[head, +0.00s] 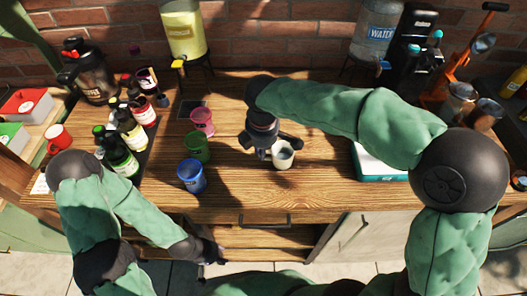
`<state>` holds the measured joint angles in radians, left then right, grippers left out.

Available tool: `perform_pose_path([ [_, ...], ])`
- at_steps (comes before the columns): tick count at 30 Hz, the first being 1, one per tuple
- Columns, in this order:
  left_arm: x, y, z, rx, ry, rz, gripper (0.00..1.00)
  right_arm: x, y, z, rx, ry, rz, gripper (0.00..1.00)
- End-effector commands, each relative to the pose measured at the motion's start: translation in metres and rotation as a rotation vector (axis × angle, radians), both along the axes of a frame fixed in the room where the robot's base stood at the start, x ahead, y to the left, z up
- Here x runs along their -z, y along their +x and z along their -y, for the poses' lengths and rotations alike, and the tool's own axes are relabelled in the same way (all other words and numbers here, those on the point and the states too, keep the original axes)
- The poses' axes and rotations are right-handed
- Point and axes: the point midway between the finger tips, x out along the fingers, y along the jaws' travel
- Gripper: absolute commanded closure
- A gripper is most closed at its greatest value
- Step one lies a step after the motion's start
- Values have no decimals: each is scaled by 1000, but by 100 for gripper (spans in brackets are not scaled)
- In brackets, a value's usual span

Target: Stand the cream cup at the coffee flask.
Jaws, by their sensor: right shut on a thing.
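The cream cup (284,158) is upright at the middle of the wooden table, near its front half. My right gripper (272,147) reaches down from above and is shut on the cup, with its fingers at the cup's rim and side. I cannot tell if the cup's base touches the table. A dark flask with a handle and a small label (92,76), which looks like the coffee flask, stands at the back left. My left gripper (212,252) hangs low in front of the table's front edge, away from the cup; its fingers are too small and dark to read.
Pink (203,121), green (196,148) and blue (192,176) cups stand in a row left of the cream cup. Several bottles (122,160) stand between them and the flask. A red mug (59,138) is at far left. A dark square mat (192,109) lies behind the cups.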

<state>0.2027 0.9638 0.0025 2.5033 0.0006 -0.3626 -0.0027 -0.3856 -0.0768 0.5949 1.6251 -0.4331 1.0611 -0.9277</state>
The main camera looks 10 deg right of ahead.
Motion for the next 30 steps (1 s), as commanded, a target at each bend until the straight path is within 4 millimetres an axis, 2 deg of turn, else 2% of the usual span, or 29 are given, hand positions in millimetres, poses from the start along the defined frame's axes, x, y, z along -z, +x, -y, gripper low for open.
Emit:
perform_pose_path([
  [2, -8, 0, 0, 0, 0, 0, 61, -17, 1, 0, 1, 2, 3, 100],
  [8, -21, 0, 0, 0, 0, 0, 61, -47, -25, 7, 0, 2, 5, 100],
  [13, -35, 0, 0, 0, 0, 0, 61, -81, -52, 15, 0, 3, 6, 100],
  [21, -47, 0, 0, 0, 0, 0, 61, -100, -105, 29, -1, 2, 4, 100],
  [30, -53, 0, 0, 0, 0, 0, 61, -111, -132, 36, 0, 1, 2, 100],
])
